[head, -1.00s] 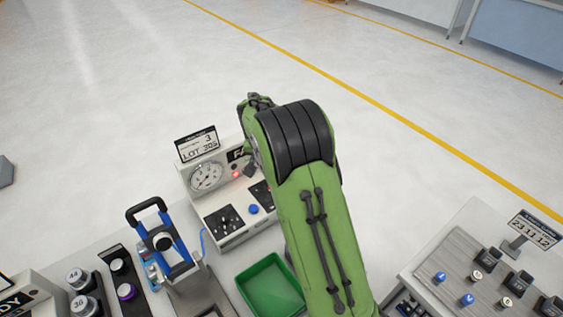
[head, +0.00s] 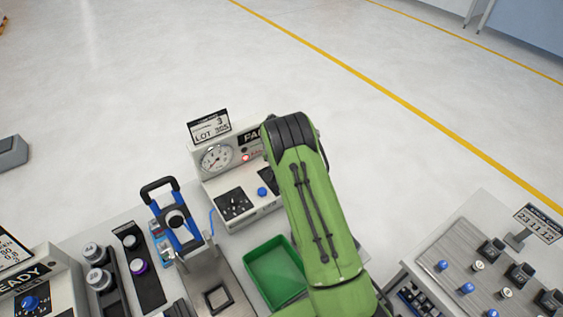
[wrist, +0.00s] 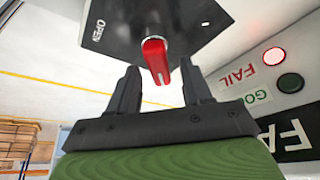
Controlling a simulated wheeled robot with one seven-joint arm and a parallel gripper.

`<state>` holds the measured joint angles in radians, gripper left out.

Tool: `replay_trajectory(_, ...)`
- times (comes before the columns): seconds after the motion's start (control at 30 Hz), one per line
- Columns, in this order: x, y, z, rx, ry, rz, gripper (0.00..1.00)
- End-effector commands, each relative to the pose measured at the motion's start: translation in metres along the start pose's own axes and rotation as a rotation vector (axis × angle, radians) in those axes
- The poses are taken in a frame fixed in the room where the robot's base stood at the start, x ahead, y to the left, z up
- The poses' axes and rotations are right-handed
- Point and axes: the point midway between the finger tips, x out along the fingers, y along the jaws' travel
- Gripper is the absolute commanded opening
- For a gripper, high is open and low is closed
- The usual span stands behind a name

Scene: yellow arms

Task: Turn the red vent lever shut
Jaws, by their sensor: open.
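The red vent lever (wrist: 155,58) shows in the wrist view, mounted on a black plate (wrist: 125,22) marked OPEN at its left. Its tip points toward my gripper. My gripper (wrist: 160,70) is open, with one dark finger left of the lever's tip and one right of it. The lever's tip appears between the fingertips; I cannot tell whether either finger touches it. In the head view my green arm covers the gripper and the lever.
The panel has a lit red FAIL lamp (wrist: 274,56) and a dark green lamp (wrist: 290,83). In the head view, the white box carries a dial (head: 216,158) and blue button (head: 262,191). A green tray (head: 253,270) and blue-handled press (head: 160,207) stand nearby.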

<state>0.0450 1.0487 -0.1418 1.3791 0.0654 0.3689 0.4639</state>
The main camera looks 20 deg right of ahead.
Motion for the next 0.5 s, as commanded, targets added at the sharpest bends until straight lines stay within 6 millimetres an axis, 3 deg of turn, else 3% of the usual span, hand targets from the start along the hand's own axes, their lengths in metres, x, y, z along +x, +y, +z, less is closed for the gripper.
replay_trajectory(0.07, -0.0001, 0.0000, 0.0001, 0.000, 0.000, 0.000, 0.49)
replay_trajectory(0.4, -0.0003, 0.0000, 0.0002, 0.000, 0.000, 0.000, 0.00)
replay_trajectory(0.5, -0.0003, 0.0000, 0.0002, -0.001, 0.000, 0.000, 0.00)
